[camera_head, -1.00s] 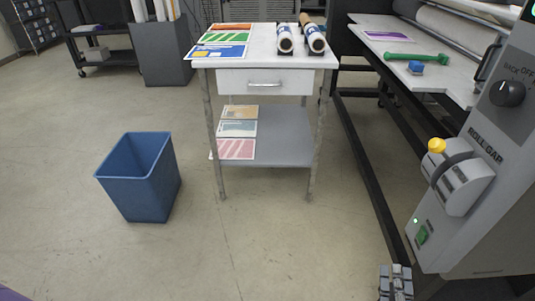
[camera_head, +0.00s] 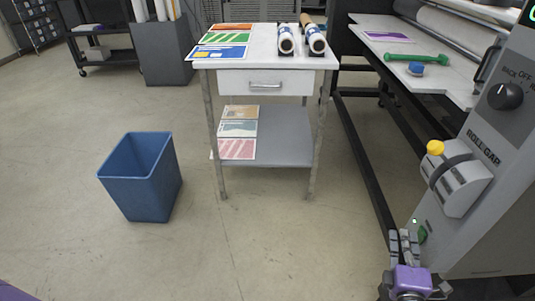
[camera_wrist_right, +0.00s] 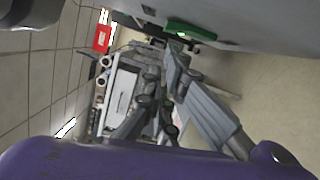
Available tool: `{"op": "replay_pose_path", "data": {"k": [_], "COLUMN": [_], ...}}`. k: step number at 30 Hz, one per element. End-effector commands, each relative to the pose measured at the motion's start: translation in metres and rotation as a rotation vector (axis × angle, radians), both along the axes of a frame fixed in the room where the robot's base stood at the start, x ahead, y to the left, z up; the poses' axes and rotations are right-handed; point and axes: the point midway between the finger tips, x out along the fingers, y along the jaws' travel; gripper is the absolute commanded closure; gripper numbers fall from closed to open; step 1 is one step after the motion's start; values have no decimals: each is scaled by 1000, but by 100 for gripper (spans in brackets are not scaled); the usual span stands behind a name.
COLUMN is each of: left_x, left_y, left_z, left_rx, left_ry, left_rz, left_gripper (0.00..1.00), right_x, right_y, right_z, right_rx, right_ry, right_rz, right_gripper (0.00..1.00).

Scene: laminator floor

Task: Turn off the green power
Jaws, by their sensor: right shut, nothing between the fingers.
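The green power switch (camera_head: 423,234) is low on the grey machine panel at the right, partly hidden behind my right gripper. A small lit indicator (camera_head: 414,221) glows just above it. My right gripper (camera_head: 404,238) is shut and empty, with its fingertips just left of the switch. A gap seems to show there, but contact is hard to judge. My left gripper is not in view.
A blue bin (camera_head: 142,180) and a white-topped table (camera_head: 262,60) stand to the left.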

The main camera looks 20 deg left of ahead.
Motion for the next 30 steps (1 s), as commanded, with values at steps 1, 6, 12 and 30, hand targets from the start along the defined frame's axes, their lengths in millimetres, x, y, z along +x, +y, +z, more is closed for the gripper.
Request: {"op": "replay_pose_path", "data": {"k": [1, 6, 12, 30], "left_x": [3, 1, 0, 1], "left_y": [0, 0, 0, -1], "left_z": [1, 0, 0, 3], "left_rx": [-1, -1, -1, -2], "left_ry": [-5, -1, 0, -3], "left_rz": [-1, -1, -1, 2], "left_gripper": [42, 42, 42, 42], "right_x": [1, 2, 2, 6], "right_y": [-3, -7, -7, -15], "right_z": [1, 1, 1, 8], "right_rx": [-1, 1, 1, 15], "right_ry": [-1, 0, 0, 5], "right_rz": [0, 0, 0, 0], "right_gripper": [100, 100, 100, 100]}}
